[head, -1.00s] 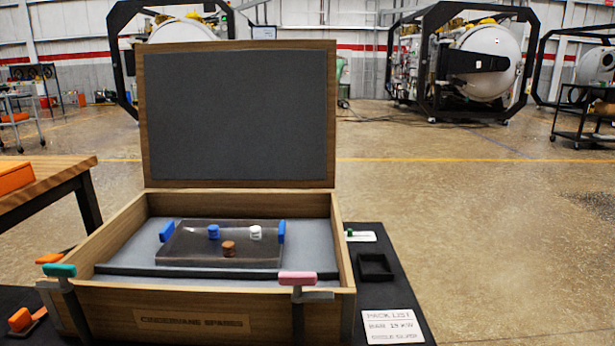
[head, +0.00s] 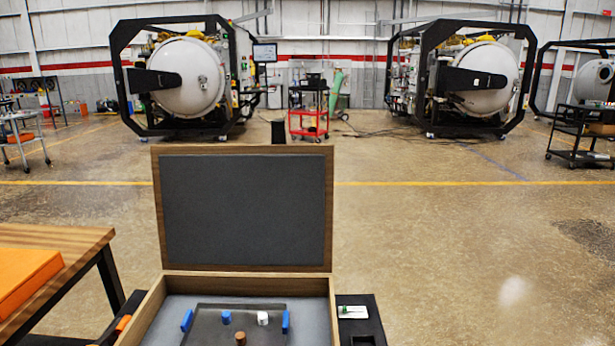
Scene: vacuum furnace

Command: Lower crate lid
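The crate lid (head: 245,210) stands open and upright at the back of the wooden crate (head: 145,312). Its dark grey padded inner face is turned toward me. Only the back part of the crate shows, at the bottom of the head view; its front is cut off. Inside on grey lining lies a dark plate (head: 208,325) between two blue blocks (head: 187,320) (head: 285,322). A blue knob (head: 226,317), a white knob (head: 263,318) and a brown knob (head: 241,339) are on the plate. Neither gripper is in view.
A wooden table (head: 75,250) with an orange case (head: 25,275) stands at the left. A dark mat with a small tray (head: 362,335) and a white-green item (head: 352,312) lies right of the crate. Furnaces (head: 188,78) (head: 485,75) stand far behind. Open floor lies between.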

